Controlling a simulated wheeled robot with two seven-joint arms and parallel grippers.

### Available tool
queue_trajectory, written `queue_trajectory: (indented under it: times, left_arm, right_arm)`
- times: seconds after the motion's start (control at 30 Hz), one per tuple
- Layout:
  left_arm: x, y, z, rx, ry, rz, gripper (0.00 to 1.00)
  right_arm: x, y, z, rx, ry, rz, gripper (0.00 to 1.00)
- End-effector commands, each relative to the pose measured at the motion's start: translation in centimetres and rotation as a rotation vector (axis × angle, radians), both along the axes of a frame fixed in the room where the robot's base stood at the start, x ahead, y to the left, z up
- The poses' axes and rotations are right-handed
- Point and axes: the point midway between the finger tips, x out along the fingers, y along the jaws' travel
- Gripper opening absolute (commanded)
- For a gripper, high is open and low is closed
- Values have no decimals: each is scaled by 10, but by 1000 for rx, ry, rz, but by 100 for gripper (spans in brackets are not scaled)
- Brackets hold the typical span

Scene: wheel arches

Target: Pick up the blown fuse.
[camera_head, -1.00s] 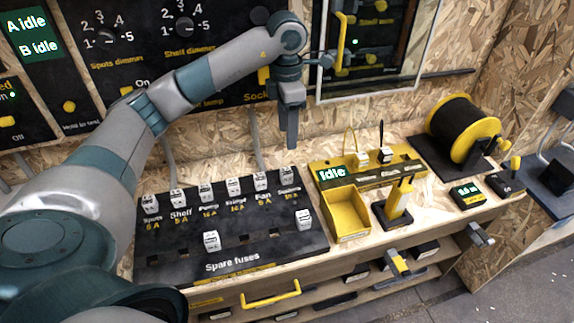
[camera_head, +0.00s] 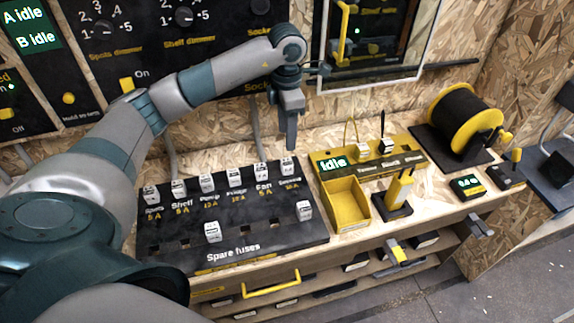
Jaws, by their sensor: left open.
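A black fuse panel (camera_head: 160,258) lies on the bench. A row of small white fuses stands along its back, including a Shelf fuse (camera_head: 178,186), a Fan fuse (camera_head: 262,171) and a right-end fuse (camera_head: 288,168). Two more white fuses stand in the spare area, one at the front middle (camera_head: 213,231) and one at the right (camera_head: 305,210). I cannot tell which fuse is blown. My left gripper (camera_head: 291,140) points down, open and empty, just above and behind the right-end fuse, apart from it. My right gripper is out of view.
A yellow tray (camera_head: 348,205) and a tester reading Idle (camera_head: 333,163) stand right of the panel. A cable reel (camera_head: 465,120) is farther right. A wall panel with dimmer knobs (camera_head: 184,17) rises behind. A yellow drawer handle (camera_head: 271,288) sticks out in front.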

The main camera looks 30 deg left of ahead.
Motion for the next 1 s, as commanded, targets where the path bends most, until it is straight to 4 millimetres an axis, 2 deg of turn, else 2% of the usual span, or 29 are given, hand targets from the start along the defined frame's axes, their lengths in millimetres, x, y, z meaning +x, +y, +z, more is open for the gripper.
queue_trajectory:
  times: [0.13, 0.4, 0.53, 1.0]
  left_arm:
    - [-1, 0, -26, 0, 6, 1, 48]
    - [0, -1, -64, -1, 2, 0, 48]
    - [0, 0, -71, -1, 1, 0, 48]
    - [0, 0, -74, -1, 2, 0, 48]
  right_arm:
    - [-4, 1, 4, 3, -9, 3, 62]
    - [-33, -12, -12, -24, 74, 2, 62]
    - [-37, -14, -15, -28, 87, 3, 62]
    - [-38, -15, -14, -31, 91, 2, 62]
